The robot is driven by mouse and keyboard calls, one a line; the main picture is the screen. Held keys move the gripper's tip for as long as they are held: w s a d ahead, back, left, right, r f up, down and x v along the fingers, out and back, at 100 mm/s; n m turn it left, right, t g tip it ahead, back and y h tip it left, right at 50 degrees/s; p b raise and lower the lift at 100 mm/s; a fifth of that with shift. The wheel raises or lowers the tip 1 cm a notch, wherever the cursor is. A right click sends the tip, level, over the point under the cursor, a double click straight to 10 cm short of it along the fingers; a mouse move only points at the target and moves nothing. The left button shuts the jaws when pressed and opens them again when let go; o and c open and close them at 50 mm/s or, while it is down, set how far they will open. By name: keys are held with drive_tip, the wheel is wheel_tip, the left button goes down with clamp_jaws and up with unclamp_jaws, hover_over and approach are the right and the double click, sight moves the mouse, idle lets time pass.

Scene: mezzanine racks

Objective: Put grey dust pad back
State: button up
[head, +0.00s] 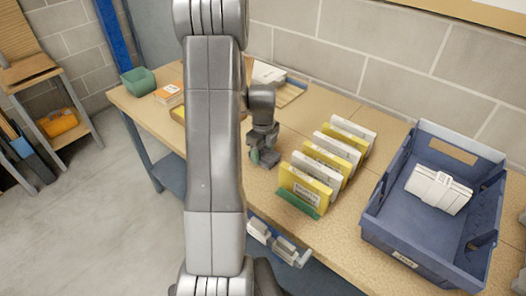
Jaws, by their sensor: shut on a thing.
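My gripper (264,158) is over the wooden table, just left of a row of upright yellow and white packs. It points down and is shut on a small grey-green thing (254,156), which shows only partly at the fingers. I cannot tell for sure that this is the grey dust pad. No other thing that I can make out as a grey dust pad shows. My own arm hides the middle-left part of the table.
The row of packs (305,186) stands close right of my gripper. A blue bin (384,222) holding a white bundle (438,190) is at the right. A green bin (139,82), an orange-and-white box (169,93) and a white box (268,74) are farther back. A wall closes the back.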

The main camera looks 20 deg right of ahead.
sight(263, 152)
drive_tip(key=o, duration=0.9)
drive_tip(key=shift+f, duration=0.1)
wheel_tip(263, 152, up, 12)
drive_tip(key=shift+r, duration=0.15)
